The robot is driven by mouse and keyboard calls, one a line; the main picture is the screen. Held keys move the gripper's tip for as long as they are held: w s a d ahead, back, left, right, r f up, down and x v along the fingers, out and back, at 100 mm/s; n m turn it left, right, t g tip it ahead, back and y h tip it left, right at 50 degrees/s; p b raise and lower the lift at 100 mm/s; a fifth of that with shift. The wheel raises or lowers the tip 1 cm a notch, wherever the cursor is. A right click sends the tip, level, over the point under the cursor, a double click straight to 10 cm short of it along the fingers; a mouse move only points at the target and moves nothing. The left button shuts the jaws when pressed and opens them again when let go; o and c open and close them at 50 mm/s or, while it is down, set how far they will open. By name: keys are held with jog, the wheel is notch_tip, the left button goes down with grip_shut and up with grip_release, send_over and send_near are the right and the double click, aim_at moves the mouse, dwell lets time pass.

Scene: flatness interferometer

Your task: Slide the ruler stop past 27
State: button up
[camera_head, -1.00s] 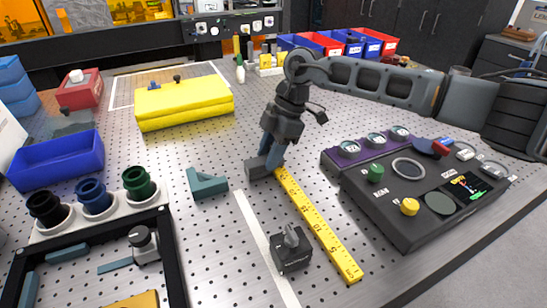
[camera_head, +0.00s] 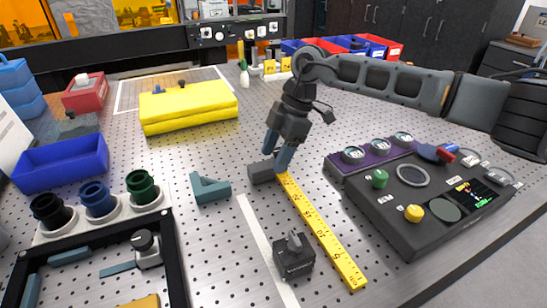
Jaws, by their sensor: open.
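The yellow ruler (camera_head: 321,232) lies on the perforated metal table, running from my gripper toward the front right. A dark grey block, which looks like the ruler stop (camera_head: 261,172), sits at the ruler's far end. My gripper (camera_head: 277,158) points down just behind and right of this block. Its two blue-grey fingers are apart with nothing seen between them. Whether a fingertip touches the block, I cannot tell. The ruler's numbers are too small to read for certain.
A black knob block (camera_head: 294,256) stands left of the ruler's near part. A control console (camera_head: 405,205) is to the right. A teal angle piece (camera_head: 209,188) lies to the left, and a yellow case (camera_head: 188,108) lies behind.

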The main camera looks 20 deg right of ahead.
jog(key=v, duration=0.6)
jog(key=shift+d+r+b, duration=0.1)
jog(key=shift+r+b, duration=0.05)
jog(key=shift+b, duration=0.2)
